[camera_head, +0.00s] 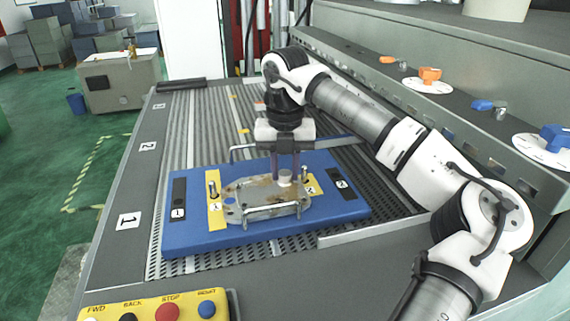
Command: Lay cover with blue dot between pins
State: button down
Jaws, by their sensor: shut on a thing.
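A flat grey-brown metal cover (258,194) with rounded corners lies over the middle of a blue board (190,241). My gripper (285,177) points straight down over its far right part, shut on the cover at a pale round boss. Upright pins show near the far left (212,190) and far right (304,175) of the cover. A bright rod (271,209) crosses its near side.
The board carries black strips (179,198) and yellow labelled strips (215,212). It lies on a slatted machine bed (200,120). A button panel (160,309) is at the front. Orange and blue knobs (429,75) line the right side.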

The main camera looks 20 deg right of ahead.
jog(key=c, duration=1.4)
grip_release()
jog(key=shift+c, duration=0.2)
notch_tip(320, 180, up, 12)
jog(key=b, duration=0.2)
jog(key=shift+r, duration=0.1)
